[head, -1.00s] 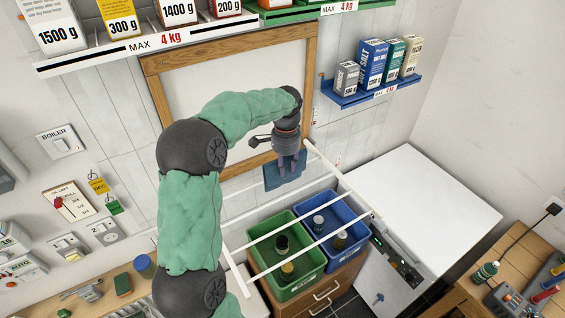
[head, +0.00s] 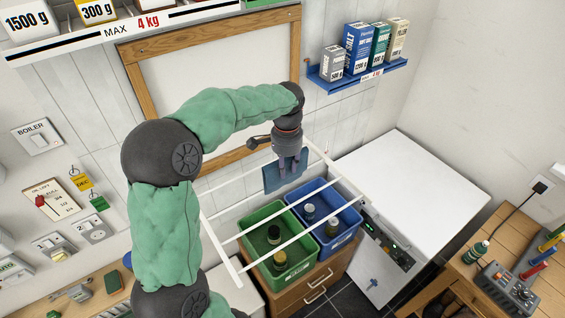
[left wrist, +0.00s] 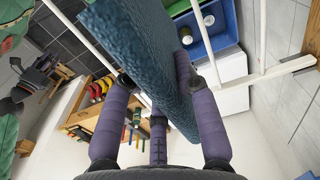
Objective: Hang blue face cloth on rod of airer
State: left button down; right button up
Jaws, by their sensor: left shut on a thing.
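The blue face cloth (head: 272,179) hangs down from my left gripper (head: 289,167), which is shut on it. In the left wrist view the cloth (left wrist: 146,60) is a thick textured blue sheet running between the purple fingers of that gripper (left wrist: 152,82). The airer (head: 318,217) is a white frame with several parallel rods, over the crates. The cloth is by the airer's far rods near the wall; I cannot tell whether it touches or crosses one. White rods also pass beside the cloth in the left wrist view (left wrist: 272,73). My right gripper does not show.
A green crate (head: 296,272) and a blue crate (head: 352,234), holding bottles, stand on a wooden drawer unit (head: 325,290) below the airer. A white-topped appliance (head: 425,185) is to the right. A framed board (head: 215,75) and a blue shelf (head: 350,83) are on the wall.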

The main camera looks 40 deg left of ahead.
pick_arm(q)
jog(key=shift+s+d, duration=0.65)
jog(key=shift+d, duration=1.6)
notch_tip(320, 180, down, 16)
jog(key=b, duration=1.1)
jog(key=shift+f+b, duration=0.2)
jog(key=shift+b, duration=0.2)
jog(key=c, duration=0.9)
grip_release()
jog(key=shift+o, duration=0.2)
notch_tip(320, 180, up, 12)
